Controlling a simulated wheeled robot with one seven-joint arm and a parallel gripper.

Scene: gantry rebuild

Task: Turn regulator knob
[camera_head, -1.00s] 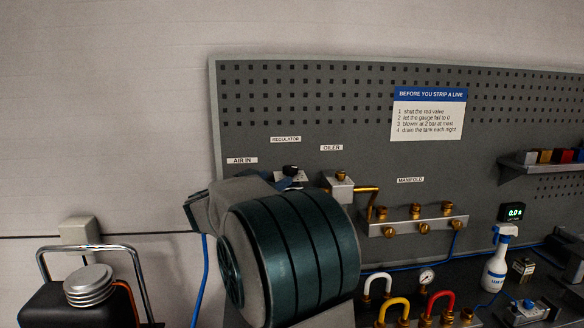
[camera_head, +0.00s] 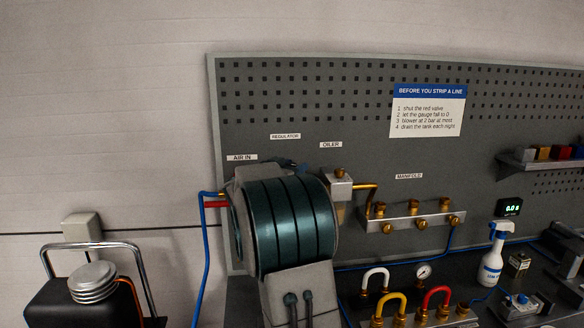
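The REGULATOR label (camera_head: 285,136) is on the grey pegboard, above and between the AIR IN label (camera_head: 242,157) and the OILER label (camera_head: 331,144). My dark teal, ribbed arm link (camera_head: 290,225) stands in front of the regulator and hides nearly all of it. Only a small dark, bluish bit shows over the link's top edge below the label, and I cannot tell whether it is the knob. My gripper is not seen; the arm may be hiding it. Whether anything touches the knob cannot be seen.
The oiler (camera_head: 339,187) stands just right of my arm, with a brass pipe leading to the manifold (camera_head: 415,216).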

